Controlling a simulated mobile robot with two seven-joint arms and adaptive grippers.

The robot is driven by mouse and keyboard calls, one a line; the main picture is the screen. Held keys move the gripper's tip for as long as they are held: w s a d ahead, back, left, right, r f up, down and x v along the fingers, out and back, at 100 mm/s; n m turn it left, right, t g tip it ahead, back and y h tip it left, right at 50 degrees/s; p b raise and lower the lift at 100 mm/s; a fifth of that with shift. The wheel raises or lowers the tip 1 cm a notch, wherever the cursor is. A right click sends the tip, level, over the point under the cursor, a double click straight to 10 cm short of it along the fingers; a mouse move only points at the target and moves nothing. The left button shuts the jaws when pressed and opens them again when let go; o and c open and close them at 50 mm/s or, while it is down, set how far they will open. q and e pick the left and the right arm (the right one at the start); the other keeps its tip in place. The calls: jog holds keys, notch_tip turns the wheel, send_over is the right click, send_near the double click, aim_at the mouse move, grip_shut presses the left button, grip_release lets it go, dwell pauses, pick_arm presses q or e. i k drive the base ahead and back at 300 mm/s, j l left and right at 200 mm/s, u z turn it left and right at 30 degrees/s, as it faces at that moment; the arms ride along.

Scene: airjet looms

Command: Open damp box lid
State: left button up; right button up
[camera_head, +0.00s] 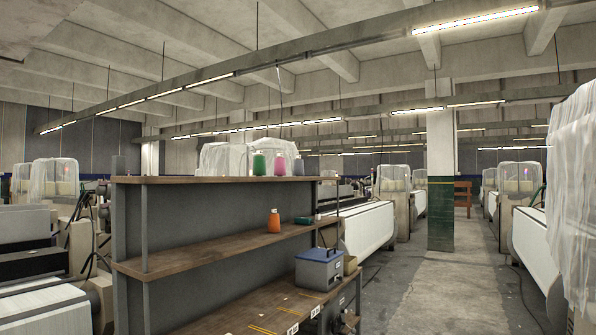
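A grey box with a blue lid (319,255) sits on the lower wooden shelf of a rack, near its right end. It looks like the damp box, and its lid looks shut. A dark handle or strap stands on top of the lid. Neither of my grippers is in view.
The wooden shelf rack (190,262) fills the middle foreground. A small tan container (350,265) is beside the box. Looms stand on both sides; the concrete aisle (440,290) at right is clear. A green-based pillar (441,200) stands in it.

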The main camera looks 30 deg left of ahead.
aim_at(322, 255)
jog(key=u, duration=0.6)
jog(key=i+z, duration=0.1)
jog(key=i, duration=1.45)
jog(key=i+z, duration=0.15)
jog(key=i, duration=0.65)
jog(key=i+j+z, duration=0.1)
jog(key=i, duration=0.65)
jog(key=i+z, duration=0.25)
jog(key=i, duration=0.25)
jog(key=i+z, duration=0.25)
jog(key=i, duration=0.25)
jog(key=i+j+z, duration=0.25)
jog(key=i, duration=0.2)
jog(key=i+l+z, duration=0.15)
jog(key=i+z, duration=0.6)
jog(key=i+j+z, duration=0.15)
jog(key=i+z, duration=0.2)
jog(key=i, duration=0.2)
jog(key=i+u, duration=0.15)
jog(key=u, duration=0.25)
jog(key=i+l+u, duration=0.1)
jog(key=u, duration=0.3)
jog(key=i+l+u, duration=0.15)
jog(key=u, duration=2.05)
